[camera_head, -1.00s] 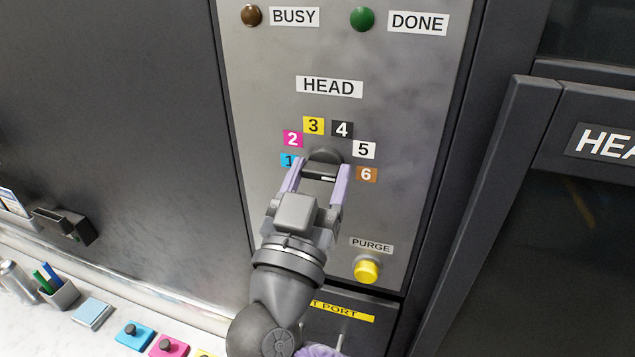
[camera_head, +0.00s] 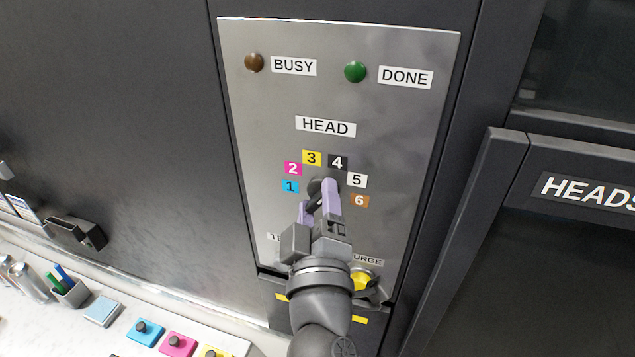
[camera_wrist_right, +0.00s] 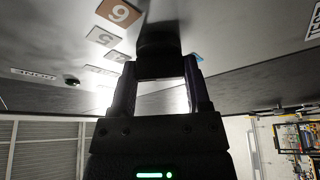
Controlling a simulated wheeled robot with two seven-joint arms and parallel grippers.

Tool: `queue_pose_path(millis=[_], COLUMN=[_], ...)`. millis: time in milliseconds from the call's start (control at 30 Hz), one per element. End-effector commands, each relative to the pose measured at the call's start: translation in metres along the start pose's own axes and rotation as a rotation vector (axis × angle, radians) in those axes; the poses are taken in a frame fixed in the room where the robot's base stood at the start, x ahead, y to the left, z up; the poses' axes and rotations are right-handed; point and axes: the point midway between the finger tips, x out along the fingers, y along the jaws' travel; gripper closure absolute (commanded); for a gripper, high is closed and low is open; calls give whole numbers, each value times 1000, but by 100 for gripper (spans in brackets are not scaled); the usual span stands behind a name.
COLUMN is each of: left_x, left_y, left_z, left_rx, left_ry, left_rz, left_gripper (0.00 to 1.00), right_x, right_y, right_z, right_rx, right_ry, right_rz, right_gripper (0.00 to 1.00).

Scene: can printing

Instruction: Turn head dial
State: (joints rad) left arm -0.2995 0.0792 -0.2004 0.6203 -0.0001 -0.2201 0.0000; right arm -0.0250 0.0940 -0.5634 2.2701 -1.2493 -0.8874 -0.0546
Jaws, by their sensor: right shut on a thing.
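The dark head dial (camera_head: 316,186) sits on the grey panel below the HEAD label (camera_head: 325,127). An arc of number labels from 1 to 6 surrounds its upper side. My right gripper (camera_head: 320,195) is shut on the dial, with its lilac fingers on either side of the grip. The gripper covers much of the dial, and I cannot tell which number it points to. In the right wrist view the dial (camera_wrist_right: 160,42) shows dark between the two fingertips. My left gripper is not in view.
A brown BUSY lamp (camera_head: 254,63) and a green DONE lamp (camera_head: 355,71) are above. The yellow PURGE button (camera_head: 359,281) is partly hidden behind my right wrist. Coloured blocks with knobs, including a cyan one (camera_head: 145,332), lie on the counter at lower left.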

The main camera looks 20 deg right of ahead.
Motion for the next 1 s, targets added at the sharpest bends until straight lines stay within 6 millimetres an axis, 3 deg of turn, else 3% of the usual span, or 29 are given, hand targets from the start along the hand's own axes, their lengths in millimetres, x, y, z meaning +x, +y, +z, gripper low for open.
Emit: queue_pose_path(millis=[100, 333, 1000], left_x=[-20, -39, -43], left_y=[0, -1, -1], left_z=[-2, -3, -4], left_rx=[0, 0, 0], left_ry=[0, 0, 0], left_rz=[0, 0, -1], left_gripper=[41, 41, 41], right_x=[1, 1, 1], right_y=[6, 5, 3], right_z=[-4, -3, -2], right_rx=[-99, -297, -882], right_ry=[1, 1, 2], right_rz=[-40, -122, -363], right_gripper=[97, 97, 97])
